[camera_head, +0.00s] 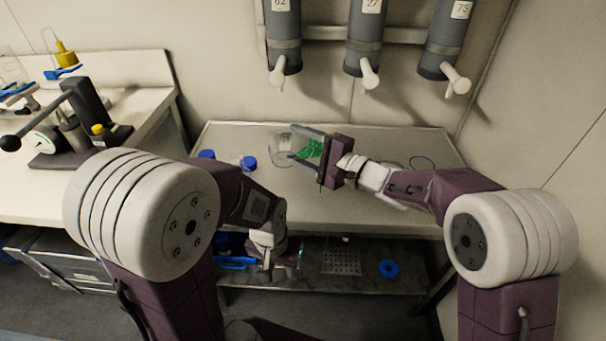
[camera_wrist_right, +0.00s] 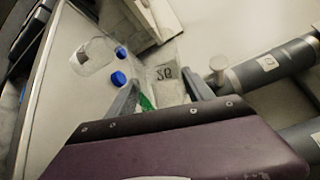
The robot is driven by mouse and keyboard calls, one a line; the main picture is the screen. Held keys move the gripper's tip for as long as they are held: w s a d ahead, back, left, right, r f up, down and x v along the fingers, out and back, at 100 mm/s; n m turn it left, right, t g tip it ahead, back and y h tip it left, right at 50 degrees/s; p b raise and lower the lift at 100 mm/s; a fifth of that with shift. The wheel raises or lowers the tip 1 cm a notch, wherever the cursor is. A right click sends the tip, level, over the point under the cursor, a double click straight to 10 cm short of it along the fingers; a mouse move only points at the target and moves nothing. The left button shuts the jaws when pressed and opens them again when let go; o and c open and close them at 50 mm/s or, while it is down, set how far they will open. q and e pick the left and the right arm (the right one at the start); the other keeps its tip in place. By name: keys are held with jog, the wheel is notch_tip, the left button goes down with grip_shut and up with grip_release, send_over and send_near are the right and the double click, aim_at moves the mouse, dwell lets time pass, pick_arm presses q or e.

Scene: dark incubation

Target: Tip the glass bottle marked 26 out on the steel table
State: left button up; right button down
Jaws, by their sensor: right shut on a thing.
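My right gripper (camera_head: 306,145) is over the steel table (camera_head: 340,205), shut on a clear glass bottle (camera_head: 281,150) with something green in its part near the jaws. The bottle looks tilted over; I cannot tell whether anything is running out. In the right wrist view the bottle's pale label (camera_wrist_right: 163,74) shows between the fingers (camera_wrist_right: 163,95) with a dark two-character mark, too turned to read surely. My left gripper (camera_head: 272,250) hangs low in front of the table's front edge; its fingers are unclear.
Two blue caps, one at the left (camera_head: 207,154) and one beside it (camera_head: 249,162), are on the table's left part. Grey dispensers (camera_head: 367,50) hang on the wall above. A lower shelf holds a perforated rack (camera_head: 341,261) and a blue ring (camera_head: 388,268). The table's front middle is clear.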

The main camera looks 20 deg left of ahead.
dwell(0.3)
jog(key=shift+b, duration=0.5)
jog(key=shift+w+d+r+m+y+b, duration=0.2)
jog(key=shift+m+y+b, duration=0.25)
jog(key=shift+b, duration=0.8)
jog(key=shift+a+r, duration=0.1)
jog(key=shift+r, duration=0.1)
